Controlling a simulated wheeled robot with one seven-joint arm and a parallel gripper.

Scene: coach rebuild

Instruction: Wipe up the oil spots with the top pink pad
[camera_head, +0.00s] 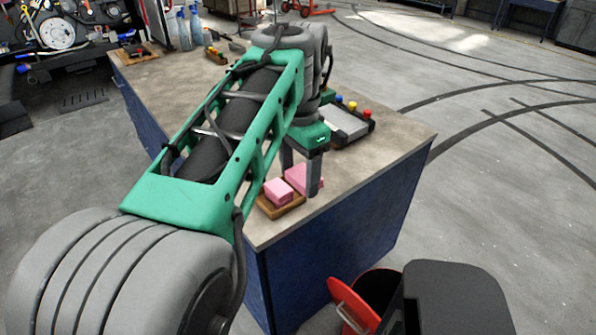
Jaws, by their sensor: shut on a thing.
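My gripper (301,180) points down over the near end of the workbench and is shut on a pink pad (297,176). The held pad shows between the two dark fingers, at the back right of a small wooden tray (283,211). I cannot tell whether it is clear of the tray. Another pink pad (278,188) sits on the tray, just left of the gripper. No oil spots can be made out; my arm hides much of the bench top.
The workbench (378,158) has a grey top and blue sides. A control box with coloured knobs (352,124) stands just behind my gripper. Spray bottles (190,27) stand at the far end. A red bin (372,290) is on the floor below the near right side. The bench's right corner is clear.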

